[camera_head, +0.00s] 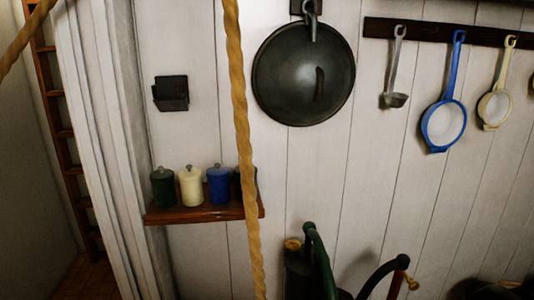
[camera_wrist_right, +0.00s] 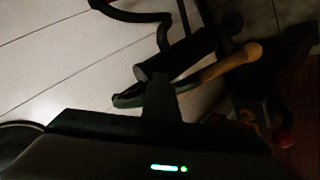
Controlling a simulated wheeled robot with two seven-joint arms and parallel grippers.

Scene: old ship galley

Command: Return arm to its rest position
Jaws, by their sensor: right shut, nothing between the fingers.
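My right gripper (camera_wrist_right: 164,68) shows in the right wrist view as a dark shape rising from the dark wrist housing, which carries a small green light. It is shut with nothing in it. Behind it are a dark curved handle, a green curved piece (camera_wrist_right: 130,99) and a wooden handle (camera_wrist_right: 232,60). Dim light hides whether the gripper touches any of them. Neither gripper shows in the head view.
In the head view a rope (camera_head: 242,120) hangs in front of a shelf (camera_head: 190,214) bearing several canisters. A dark pan (camera_head: 285,75), ladle (camera_head: 396,75) and strainers hang on the plank wall. A green curved handle (camera_head: 320,262) and a black one (camera_head: 375,278) rise at the bottom.

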